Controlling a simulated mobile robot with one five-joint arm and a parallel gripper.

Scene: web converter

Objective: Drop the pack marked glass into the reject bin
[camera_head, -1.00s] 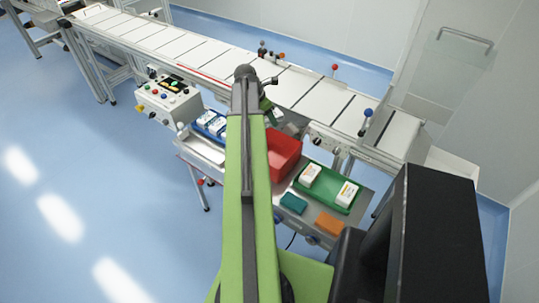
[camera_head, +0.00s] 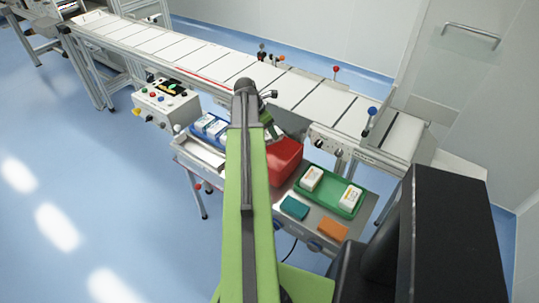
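A red bin (camera_head: 286,154), likely the reject bin, stands on the bench, partly hidden behind my green arm. White packs (camera_head: 350,196) lie in a green tray (camera_head: 330,204) to its right. More white packs (camera_head: 210,126) lie in a blue tray (camera_head: 195,134) to the left of my arm. Print on the packs is too small to read, so I cannot tell which is marked glass.
A teal block (camera_head: 294,207) and an orange block (camera_head: 332,228) lie on the bench's front edge. A control box (camera_head: 165,103) stands at the left. A long conveyor (camera_head: 205,62) runs behind the bench. The blue floor (camera_head: 90,170) at left is clear.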

